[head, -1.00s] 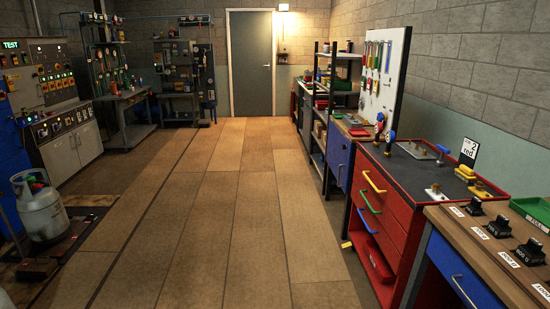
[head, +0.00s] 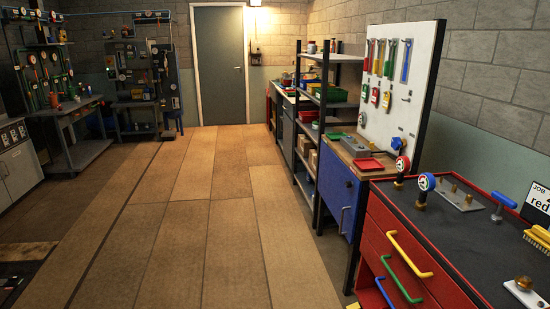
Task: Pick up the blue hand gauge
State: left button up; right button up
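A round gauge with a blue rim and pale face (head: 426,182) stands upright on a brass stem at the near left part of the red tool bench (head: 445,240). A second round gauge (head: 402,166), with red and blue on it, stands just behind it near the bench's back left corner. A small blue round item (head: 397,143) shows farther back, by the foot of the white tool board; I cannot tell whether it is a gauge. Neither of my grippers is in view.
The wooden floor (head: 210,220) is clear ahead toward the grey door (head: 219,65). A blue cabinet (head: 340,190) and black shelving (head: 318,130) line the right. A yellow brush (head: 538,237) and metal fittings lie on the bench. Gauge racks (head: 145,75) stand at the back left.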

aim_at(427, 181)
jog(key=i+z, duration=0.3)
jog(key=i, duration=0.15)
jog(key=i+j+z, duration=0.15)
jog(key=i+z, duration=0.15)
jog(key=i+j+z, duration=0.25)
jog(key=i, duration=0.25)
jog(key=i+j+z, duration=0.4)
jog(key=j, duration=0.2)
jog(key=i+j+z, duration=0.2)
jog(key=j, duration=0.15)
jog(key=i+j+z, duration=0.15)
jog(key=j, duration=0.25)
jog(key=i+j+z, duration=0.2)
jog(key=j, duration=0.2)
jog(key=k, duration=0.05)
